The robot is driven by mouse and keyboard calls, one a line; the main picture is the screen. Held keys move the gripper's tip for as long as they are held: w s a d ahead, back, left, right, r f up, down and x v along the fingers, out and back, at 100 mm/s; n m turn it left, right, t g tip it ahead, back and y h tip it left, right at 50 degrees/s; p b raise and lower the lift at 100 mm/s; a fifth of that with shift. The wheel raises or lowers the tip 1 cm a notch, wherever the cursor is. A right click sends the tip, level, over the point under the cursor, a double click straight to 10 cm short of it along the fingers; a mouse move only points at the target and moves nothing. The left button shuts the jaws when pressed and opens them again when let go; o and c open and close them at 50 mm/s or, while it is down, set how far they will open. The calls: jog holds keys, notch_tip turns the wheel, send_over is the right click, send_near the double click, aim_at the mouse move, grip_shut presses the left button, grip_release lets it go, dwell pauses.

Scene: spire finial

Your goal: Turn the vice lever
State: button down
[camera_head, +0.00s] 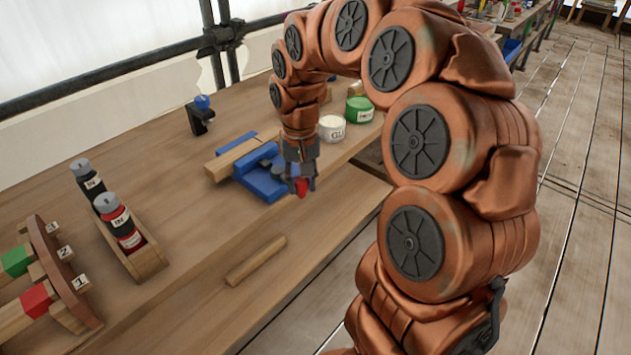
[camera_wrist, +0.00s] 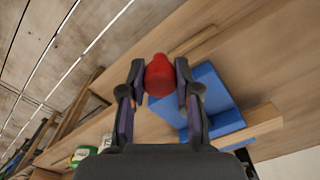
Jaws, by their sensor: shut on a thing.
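The blue vice (camera_head: 262,178) sits at the front edge of the workbench with a pale wooden piece in it. It also shows in the wrist view (camera_wrist: 212,98). My gripper (camera_head: 301,184) points down at the front of the vice. The red knob also shows low between the fingers in the head view (camera_head: 301,188). The rest of the lever is hidden.
A white glue pot (camera_head: 332,128) and a green tin (camera_head: 359,110) stand just behind my gripper. A wooden tray (camera_head: 146,262) with two bottles is at the left, beside a numbered rack (camera_head: 62,262). A wooden stick (camera_head: 255,261) lies on the bench in front.

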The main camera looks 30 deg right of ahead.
jog(key=shift+a+m+b, duration=0.5)
jog(key=shift+a+m, duration=0.55)
jog(key=shift+m, duration=0.05)
jog(key=shift+w, duration=0.1)
jog(key=c, duration=0.8)
grip_release()
jog(key=shift+r, duration=6)
